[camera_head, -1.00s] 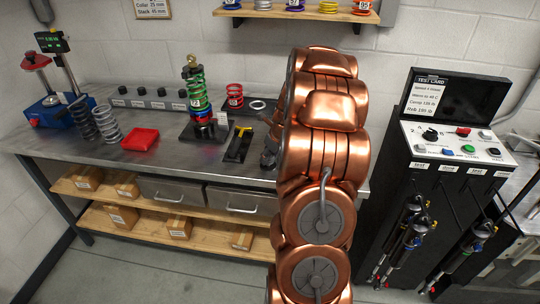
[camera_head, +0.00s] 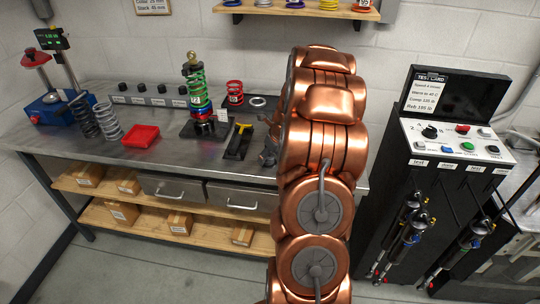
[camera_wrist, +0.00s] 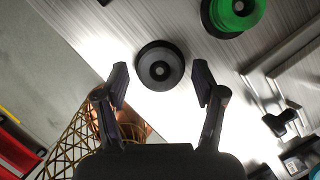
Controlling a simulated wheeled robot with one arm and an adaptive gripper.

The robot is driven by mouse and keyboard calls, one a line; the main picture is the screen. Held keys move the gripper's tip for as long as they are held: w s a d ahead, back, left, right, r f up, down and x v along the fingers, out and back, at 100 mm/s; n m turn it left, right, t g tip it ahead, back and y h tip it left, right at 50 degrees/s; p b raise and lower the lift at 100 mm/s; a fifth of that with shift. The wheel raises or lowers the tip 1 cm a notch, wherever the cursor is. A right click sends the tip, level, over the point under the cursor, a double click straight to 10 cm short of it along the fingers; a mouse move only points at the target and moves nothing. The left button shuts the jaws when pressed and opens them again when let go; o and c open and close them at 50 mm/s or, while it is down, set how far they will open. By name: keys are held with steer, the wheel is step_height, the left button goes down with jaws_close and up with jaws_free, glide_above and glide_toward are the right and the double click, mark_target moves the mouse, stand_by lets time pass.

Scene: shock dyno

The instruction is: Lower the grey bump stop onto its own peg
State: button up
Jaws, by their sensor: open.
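In the wrist view a dark grey round piece (camera_wrist: 150,60) with a dark centre, which looks like the grey bump stop, stands on bright brushed metal. A wider black ring shows around it, and I cannot tell if that is a base. My gripper (camera_wrist: 160,72) is open, with one finger on each side of the piece and a clear gap to both. I cannot tell how high the fingertips are. A similar green piece (camera_wrist: 243,12) stands at the top right. In the head view my arm hides this spot, and I cannot make out a free peg.
The metal bench (camera_head: 90,148) carries a red tray (camera_head: 141,136), grey coil springs (camera_head: 107,122) and a green-spring assembly (camera_head: 197,92). The test panel (camera_head: 455,140) stands at the right. In the wrist view a gold lattice (camera_wrist: 75,145) lies at the lower left, beyond the metal's edge.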

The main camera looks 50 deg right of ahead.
steer(key=v, duration=1.2)
steer(key=s+a+r+n+g+y, duration=0.1)
steer(key=s+a+r+n+g, duration=0.15)
steer(key=a+n, duration=0.85)
steer(key=s+a+r+n+g+y, duration=0.1)
steer(key=s+a+n, duration=0.35)
steer(key=a, duration=1.05)
steer(key=s+a+n+g+h, duration=0.1)
steer(key=s+a+n, duration=0.4)
steer(key=s+n, duration=0.4)
steer(key=s+a+n+g, duration=0.2)
steer(key=s+a+n, duration=0.4)
steer(key=s+n, duration=0.3)
steer(key=shift+n+h, duration=0.4)
steer(key=shift+n, duration=1.15)
